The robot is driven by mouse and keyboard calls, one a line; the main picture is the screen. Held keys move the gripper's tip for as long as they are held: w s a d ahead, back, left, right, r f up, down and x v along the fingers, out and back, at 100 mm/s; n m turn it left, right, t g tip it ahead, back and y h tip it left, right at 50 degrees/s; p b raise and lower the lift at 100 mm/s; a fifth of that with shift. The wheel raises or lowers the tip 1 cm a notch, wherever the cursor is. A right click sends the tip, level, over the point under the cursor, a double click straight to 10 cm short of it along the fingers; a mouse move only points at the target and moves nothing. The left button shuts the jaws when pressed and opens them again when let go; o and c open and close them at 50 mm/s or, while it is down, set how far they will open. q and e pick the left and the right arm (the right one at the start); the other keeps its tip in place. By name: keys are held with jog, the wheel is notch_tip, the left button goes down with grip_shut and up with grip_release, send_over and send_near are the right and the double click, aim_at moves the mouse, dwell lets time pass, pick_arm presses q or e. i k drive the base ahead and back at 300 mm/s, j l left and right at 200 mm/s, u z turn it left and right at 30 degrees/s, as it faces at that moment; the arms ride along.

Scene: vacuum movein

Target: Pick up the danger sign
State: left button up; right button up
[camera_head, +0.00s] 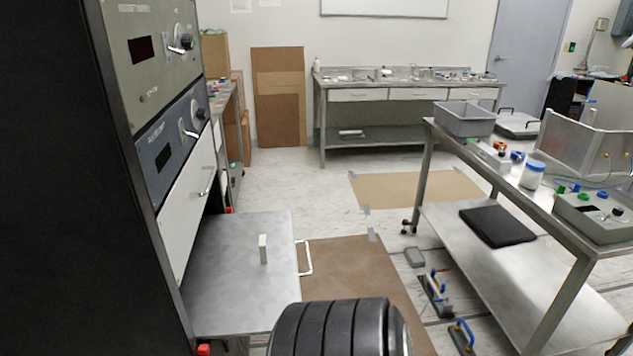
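I cannot make out a danger sign for certain. A small off-white upright piece (263,249) stands on the metal shelf (225,285) that juts out from the cabinet at left; I see no lettering on it and cannot tell if it is the sign. Neither of my grippers shows in the head view. A black ribbed rounded shape (335,330) fills the bottom centre; I cannot tell what it is.
A dark instrument cabinet (95,180) stands at left; a white handle (305,258) sits at the shelf's edge. A metal cart (525,270) with a grey bin (465,118) is at right. Clamps (437,293) lie on the floor. A workbench (400,90) stands behind.

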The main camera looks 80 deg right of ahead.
aim_at(262, 243)
jog(key=z, duration=2.1)
